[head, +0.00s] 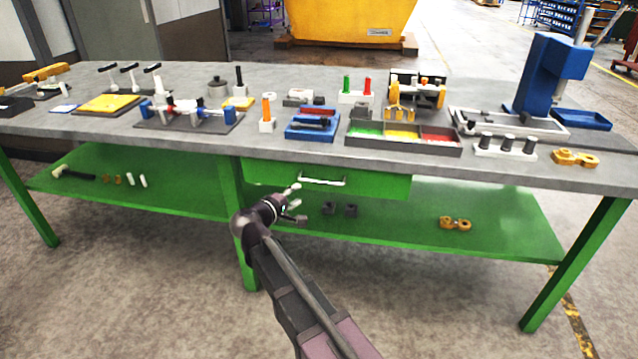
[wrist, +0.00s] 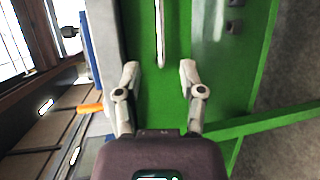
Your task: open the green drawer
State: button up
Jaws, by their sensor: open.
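The green drawer (head: 375,185) hangs under the bench top and looks closed. Its pale bar handle (head: 322,181) runs across the front. My gripper (head: 297,203) is open and empty, just left of the handle in the head view. In the wrist view the drawer front (wrist: 140,40) fills the middle, and the handle (wrist: 160,35) stretches from the top edge down to about the gap between my open fingertips (wrist: 159,68). Whether a finger touches the handle I cannot tell.
The grey bench top (head: 300,148) overhangs the drawer and carries many parts, including a blue tray (head: 292,133) and a three-colour tray (head: 355,144) above it. A green lower shelf (head: 400,222) with a few castings lies below. A green leg (head: 231,185) stands left of the drawer.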

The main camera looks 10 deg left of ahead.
aim_at(318, 182)
jog(key=b+x, duration=0.2)
jog(key=x, duration=1)
grip_shut()
